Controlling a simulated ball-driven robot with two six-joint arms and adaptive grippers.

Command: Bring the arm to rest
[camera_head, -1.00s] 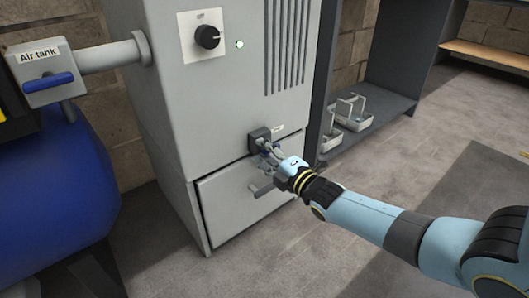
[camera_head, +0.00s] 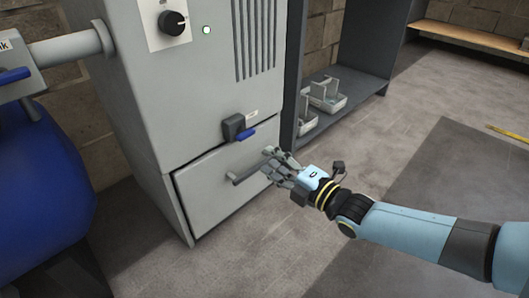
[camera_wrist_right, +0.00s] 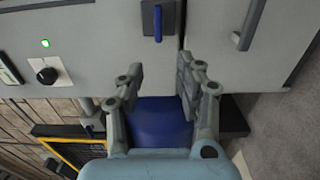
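My right gripper (camera_head: 270,161) is open and empty in front of the grey cabinet (camera_head: 200,90). Its two spread fingers also show in the right wrist view (camera_wrist_right: 161,78), with nothing between the tips. The small blue lever (camera_head: 245,134) on its dark mount is just above and left of the gripper in the head view. In the wrist view the lever (camera_wrist_right: 157,24) lies beyond the fingertips, apart from them. My right arm (camera_head: 410,228) reaches in from the right. My left gripper is not in view.
The lower door's bar handle (camera_head: 243,176) lies close to the fingers in the head view; the wrist view shows it apart. A blue tank (camera_head: 40,190) stands at the left. A dark shelf (camera_head: 340,112) holds wire-handled trays. The floor at right is open.

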